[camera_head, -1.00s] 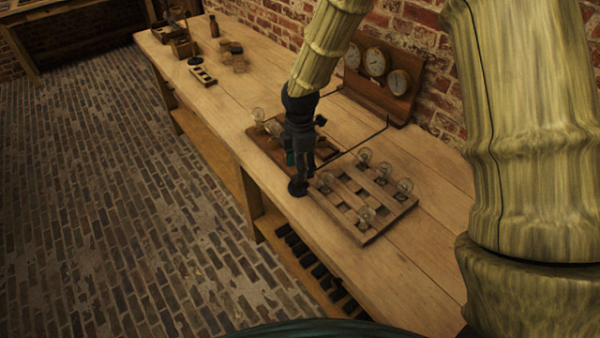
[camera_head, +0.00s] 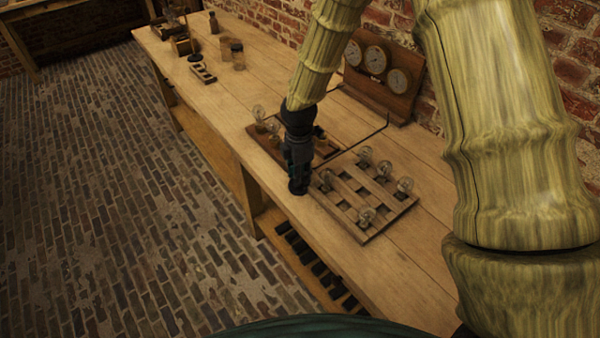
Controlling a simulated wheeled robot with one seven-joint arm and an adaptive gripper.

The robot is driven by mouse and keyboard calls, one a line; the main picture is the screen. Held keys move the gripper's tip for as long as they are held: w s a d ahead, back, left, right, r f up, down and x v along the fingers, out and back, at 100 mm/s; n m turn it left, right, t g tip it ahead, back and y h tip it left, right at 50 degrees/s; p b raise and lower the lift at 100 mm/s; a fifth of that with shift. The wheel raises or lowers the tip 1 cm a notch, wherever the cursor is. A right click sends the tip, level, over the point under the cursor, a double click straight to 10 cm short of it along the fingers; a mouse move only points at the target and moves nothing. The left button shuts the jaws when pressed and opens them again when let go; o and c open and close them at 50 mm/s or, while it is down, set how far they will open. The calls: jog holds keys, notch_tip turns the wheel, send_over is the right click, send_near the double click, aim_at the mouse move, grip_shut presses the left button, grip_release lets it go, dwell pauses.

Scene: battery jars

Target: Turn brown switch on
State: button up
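My gripper (camera_head: 298,185) points down at the front part of the workbench, between two wooden boards. Its fingers are dark and small here, and I cannot tell whether they are apart or together. The brown board (camera_head: 266,141) lies behind and left of my gripper, with glass bulbs (camera_head: 259,113) and small dark fittings on it. My gripper and wrist hide part of this board. I cannot make out a brown switch; it may be hidden or too small.
A lighter slatted frame (camera_head: 377,224) with several bulbs lies right of my gripper. A gauge panel (camera_head: 388,80) stands by the brick wall, with thin rods in front. Jars (camera_head: 238,56) and small devices stand at the far end. The bench middle (camera_head: 225,100) is clear.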

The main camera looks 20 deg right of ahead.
jog(key=shift+f, duration=0.1)
grip_shut()
jog(key=shift+d+m, duration=0.1)
jog(key=shift+m, duration=0.3)
jog(key=m+p, duration=0.1)
jog(key=m, duration=0.1)
jog(key=shift+m, duration=0.3)
jog(key=m+p, duration=0.1)
jog(key=m, duration=0.4)
jog(key=shift+s+m, duration=0.1)
jog(key=shift+m, duration=0.2)
jog(key=m+p, duration=0.1)
jog(key=m, duration=0.3)
jog(key=shift+m, duration=2.4)
jog(key=shift+s, duration=0.1)
